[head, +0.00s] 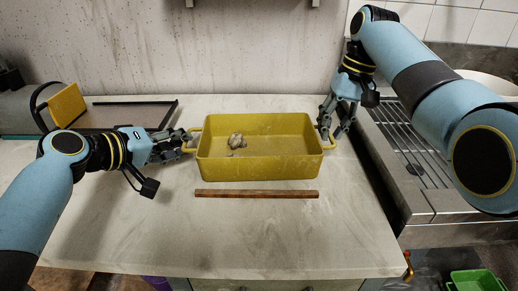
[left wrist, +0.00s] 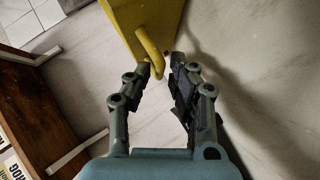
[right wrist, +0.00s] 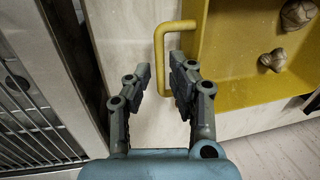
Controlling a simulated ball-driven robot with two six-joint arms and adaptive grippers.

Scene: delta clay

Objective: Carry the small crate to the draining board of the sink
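The small crate (head: 258,170) is a yellow open box on the pale worktop, with a handle at each end and a few lumps of clay (head: 236,141) inside. My left gripper (head: 187,141) is at its left handle; in the left wrist view the handle (left wrist: 152,52) reaches to the gap between the open fingertips. My right gripper (head: 327,132) is at the right handle. In the right wrist view that handle (right wrist: 160,60) lies between the open fingers, with space visible around it. The ridged metal draining board (head: 408,150) is to the right of the worktop, partly hidden by my right arm.
A brown wooden strip (head: 257,193) lies just in front of the crate. A grey board with dark edges and a yellow block (head: 67,104) are at the back left. A white bowl (head: 488,83) is behind my right arm. A green crate (head: 476,281) is on the floor.

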